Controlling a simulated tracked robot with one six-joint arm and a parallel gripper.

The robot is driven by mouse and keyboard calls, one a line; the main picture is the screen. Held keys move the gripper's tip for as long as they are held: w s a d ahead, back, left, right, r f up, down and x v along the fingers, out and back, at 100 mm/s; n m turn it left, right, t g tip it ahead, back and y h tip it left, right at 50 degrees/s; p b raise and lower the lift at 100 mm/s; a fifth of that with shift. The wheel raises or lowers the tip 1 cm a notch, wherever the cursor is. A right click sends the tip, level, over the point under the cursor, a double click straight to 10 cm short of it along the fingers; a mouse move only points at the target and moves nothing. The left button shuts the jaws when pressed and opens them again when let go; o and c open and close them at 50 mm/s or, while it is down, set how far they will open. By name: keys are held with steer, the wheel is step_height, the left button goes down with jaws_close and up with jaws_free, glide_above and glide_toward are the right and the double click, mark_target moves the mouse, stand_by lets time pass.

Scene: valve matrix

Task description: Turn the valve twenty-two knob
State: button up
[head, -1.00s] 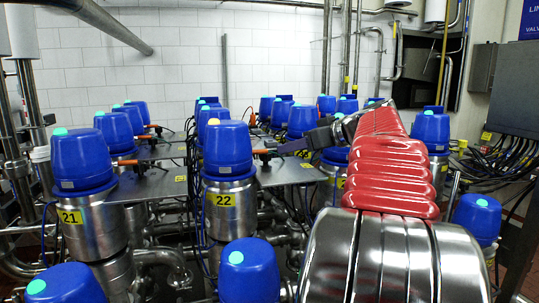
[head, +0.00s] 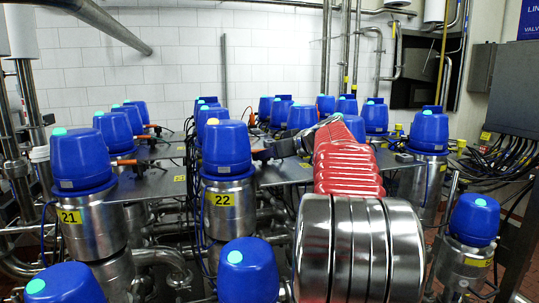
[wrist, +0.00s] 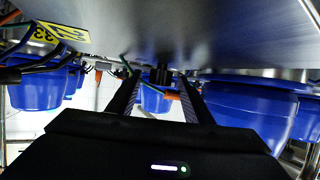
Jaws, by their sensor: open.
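Valve twenty-two (head: 227,150) is a blue-capped steel cylinder with an amber light on top and a yellow 22 label (head: 222,199), left of centre in the head view. A grey plate (head: 285,172) extends to its right. In the head view my gripper (head: 259,154) reaches in from the right, just beside the blue cap, and covers the spot of the knob. In the wrist view my gripper (wrist: 160,80) is open, with a black knob (wrist: 160,74) under the plate between its fingertips. An orange part (wrist: 172,96) shows just behind it. I cannot tell whether the fingers touch the knob.
Valve 21 (head: 82,160) stands to the left. Other blue-capped valves stand in front (head: 248,270) and in rows behind. Pipes run low between them. The plate edge is close to the fingers in the wrist view, with blue caps on both sides.

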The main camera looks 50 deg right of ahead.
steer(key=shift+c, duration=0.4)
steer(key=c, duration=1)
steer(key=shift+a+m+h, duration=0.2)
steer(key=shift+m+h, duration=0.7)
steer(key=shift+h, duration=0.1)
steer(key=shift+w+a+f+m+g+h, duration=0.1)
steer(key=shift+m+g+h, duration=0.3)
steer(key=shift+m+h, duration=0.35)
steer(key=shift+f+m+g+h, duration=0.1)
steer(key=shift+m+g+h, duration=0.3)
steer(key=shift+m+h, duration=0.3)
steer(key=shift+r, duration=0.1)
steer(key=o, duration=1.1)
steer(key=shift+r, duration=0.1)
